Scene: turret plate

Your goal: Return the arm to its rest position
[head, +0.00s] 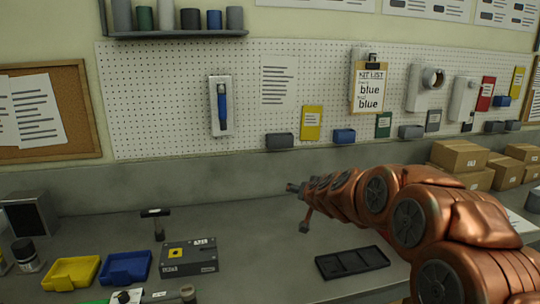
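My copper-coloured arm reaches in from the right over the workbench.
On the grey bench (245,232) are a yellow bin (70,272), a blue bin (125,268), a dark box with a yellow square (188,257) and a black compartment tray (352,262) below my gripper. Cardboard boxes (459,155) stand at right behind my arm. A pegboard (170,100) covers the wall.

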